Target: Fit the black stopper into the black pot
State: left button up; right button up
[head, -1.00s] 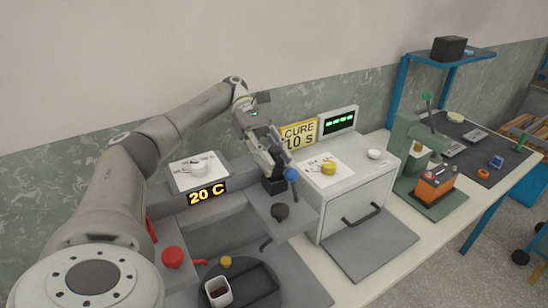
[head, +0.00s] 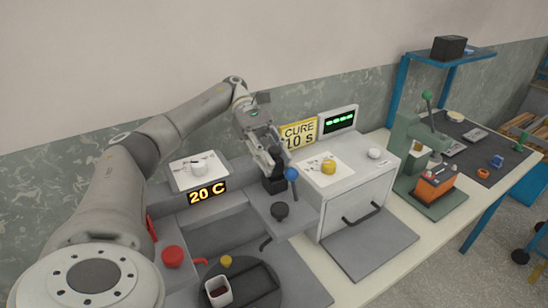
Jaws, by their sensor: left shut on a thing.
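My right gripper is not in view.
The grey cure box (head: 352,205) and green press (head: 405,165) stand to the right. A white piece (head: 198,167) lies at back left.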

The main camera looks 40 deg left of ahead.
aim_at(274, 148)
pick_arm(q)
jog(key=shift+f+b, duration=0.5)
jog(key=shift+f, duration=0.2)
jog(key=shift+r+p, duration=0.45)
jog(key=shift+f+b, duration=0.45)
jog(key=shift+f, duration=0.15)
dwell(1.7)
jog(key=o, duration=1.1)
jog(key=shift+r, duration=0.1)
jog(key=shift+r, duration=4.9)
